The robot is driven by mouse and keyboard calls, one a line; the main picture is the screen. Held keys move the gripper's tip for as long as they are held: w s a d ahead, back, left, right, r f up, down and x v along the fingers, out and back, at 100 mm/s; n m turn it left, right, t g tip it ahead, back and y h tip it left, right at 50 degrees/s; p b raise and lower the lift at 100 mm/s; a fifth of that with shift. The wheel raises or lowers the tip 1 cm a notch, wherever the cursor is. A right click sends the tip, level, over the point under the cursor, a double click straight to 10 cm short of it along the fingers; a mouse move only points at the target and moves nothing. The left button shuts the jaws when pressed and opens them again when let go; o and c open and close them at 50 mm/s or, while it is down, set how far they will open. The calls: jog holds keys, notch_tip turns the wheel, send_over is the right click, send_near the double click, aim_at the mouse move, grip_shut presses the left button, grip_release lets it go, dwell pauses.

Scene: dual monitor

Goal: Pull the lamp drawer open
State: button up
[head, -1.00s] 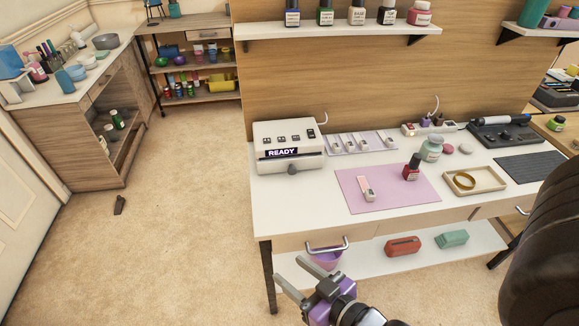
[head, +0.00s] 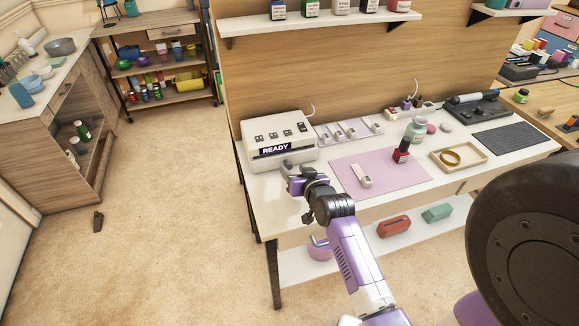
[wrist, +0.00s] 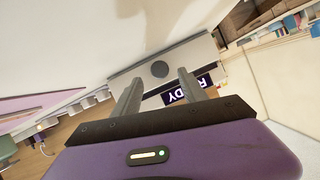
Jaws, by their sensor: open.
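The lamp is a white box (head: 275,130) with several buttons and a lit READY panel, standing at the left end of the white desk. Its drawer front (wrist: 150,62) fills the middle of the wrist view, upside down, with a round grey knob (wrist: 160,69) on it. My gripper (head: 287,167) is open in front of the lamp. In the wrist view its fingers (wrist: 160,78) show on either side of the knob, empty; I cannot tell how much distance remains. The drawer looks closed. In the head view my gripper covers the knob.
A pink mat (head: 385,172) with a small pink-white device (head: 362,176) and a red bottle (head: 402,152) lies to the right of the lamp. A tray (head: 459,157) is farther right. A shelf (head: 320,28) with bottles hangs above.

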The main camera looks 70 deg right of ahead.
aim_at(289, 166)
jog(key=shift+x, duration=2)
grip_shut()
